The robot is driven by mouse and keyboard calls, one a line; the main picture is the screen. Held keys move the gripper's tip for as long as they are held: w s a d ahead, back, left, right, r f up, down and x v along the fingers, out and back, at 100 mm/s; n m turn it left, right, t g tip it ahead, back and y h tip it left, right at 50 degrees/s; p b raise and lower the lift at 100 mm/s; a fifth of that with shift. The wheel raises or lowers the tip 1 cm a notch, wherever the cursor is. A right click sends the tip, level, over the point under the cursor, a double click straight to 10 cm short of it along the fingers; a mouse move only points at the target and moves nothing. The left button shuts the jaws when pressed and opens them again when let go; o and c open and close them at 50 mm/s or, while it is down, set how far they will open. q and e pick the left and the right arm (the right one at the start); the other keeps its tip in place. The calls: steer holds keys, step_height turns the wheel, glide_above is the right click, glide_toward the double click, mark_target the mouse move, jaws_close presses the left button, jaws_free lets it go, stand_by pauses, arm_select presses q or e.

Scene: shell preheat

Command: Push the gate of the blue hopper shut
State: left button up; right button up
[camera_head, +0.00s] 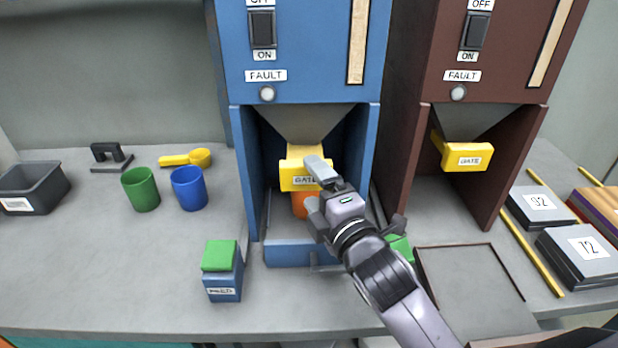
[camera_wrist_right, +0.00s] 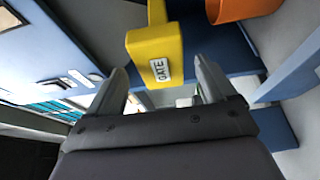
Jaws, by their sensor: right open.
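The blue hopper (camera_head: 300,55) stands in the middle of the head view. Its yellow gate (camera_head: 291,176), labelled GATE, sticks out under the grey funnel. My right gripper (camera_head: 314,187) is at the front of this gate and partly covers its right end. In the right wrist view the gate (camera_wrist_right: 150,48) is ahead of the open, empty fingers (camera_wrist_right: 160,82); I cannot tell whether they touch it. An orange cup (camera_head: 300,203) stands below the gate, partly hidden by the gate and gripper. My left gripper is not in view.
A brown hopper (camera_head: 485,55) with its own yellow gate (camera_head: 467,155) stands on the right. A green-topped block (camera_head: 221,270), a green cup (camera_head: 141,189), a blue cup (camera_head: 189,188) and a yellow scoop (camera_head: 190,159) are on the left.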

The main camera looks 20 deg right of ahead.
steer(key=shift+w+a, duration=0.15)
steer(key=shift+w, duration=1.2)
steer(key=shift+c, duration=0.3)
steer(key=c, duration=1.4)
steer(key=shift+o, duration=0.2)
steer(key=w, duration=0.2)
steer(key=w+d+p, duration=0.1)
steer(key=w, duration=0.1)
steer(key=shift+w+d, duration=0.2)
steer(key=shift+w, duration=0.05)
steer(key=shift+r, duration=0.1)
steer(key=o, duration=1.4)
steer(key=shift+w, duration=0.1)
